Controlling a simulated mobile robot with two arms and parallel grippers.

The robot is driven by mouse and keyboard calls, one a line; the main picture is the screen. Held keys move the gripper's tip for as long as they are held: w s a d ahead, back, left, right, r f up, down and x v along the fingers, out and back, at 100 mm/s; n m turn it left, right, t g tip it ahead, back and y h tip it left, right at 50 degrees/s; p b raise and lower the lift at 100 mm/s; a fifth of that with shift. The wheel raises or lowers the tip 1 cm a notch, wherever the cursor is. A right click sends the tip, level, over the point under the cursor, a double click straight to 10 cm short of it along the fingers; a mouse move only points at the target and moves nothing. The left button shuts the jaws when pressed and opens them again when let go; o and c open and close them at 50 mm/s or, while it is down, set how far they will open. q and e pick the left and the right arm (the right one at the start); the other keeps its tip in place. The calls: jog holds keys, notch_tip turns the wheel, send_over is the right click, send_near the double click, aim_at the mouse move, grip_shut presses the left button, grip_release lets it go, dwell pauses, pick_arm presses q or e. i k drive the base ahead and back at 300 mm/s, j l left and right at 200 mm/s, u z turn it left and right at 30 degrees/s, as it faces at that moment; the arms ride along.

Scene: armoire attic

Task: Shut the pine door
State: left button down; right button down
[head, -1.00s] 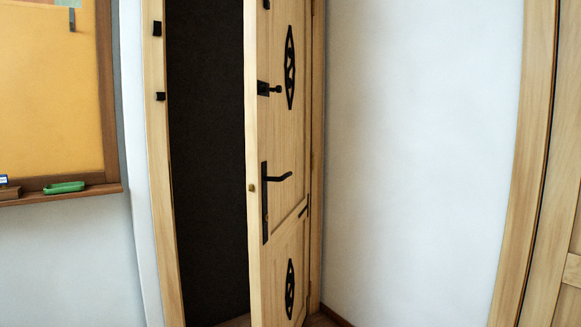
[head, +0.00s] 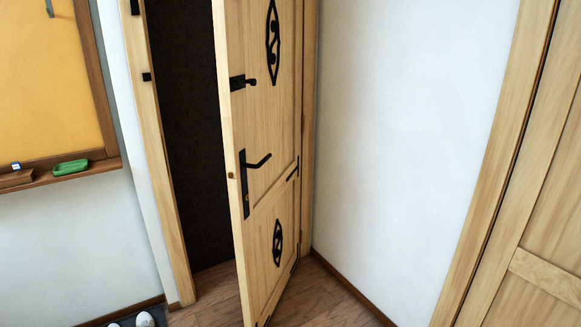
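The pine door (head: 268,180) stands ajar in the middle of the head view, hinged on its right side and swung out toward me. Its black lever handle (head: 248,180) and a black bolt (head: 242,82) sit near its free left edge. A dark gap shows between that edge and the pine door frame (head: 160,150), which carries a black catch (head: 147,77). Neither of my grippers is in view.
A yellow board (head: 45,80) with a wooden ledge hangs at left, holding a green object (head: 70,167). White shoes (head: 145,319) lie on a dark mat at bottom left. A white wall (head: 400,130) and another pine door (head: 545,230) stand at right. Wooden floor (head: 330,295) shows below.

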aim_at(261, 41)
jog(key=i+l, duration=0.25)
jog(key=l, duration=0.15)
jog(key=i+l, duration=0.2)
jog(key=l, duration=0.15)
jog(key=i+l+u, duration=0.1)
jog(key=i+l, duration=0.15)
jog(key=l, duration=0.15)
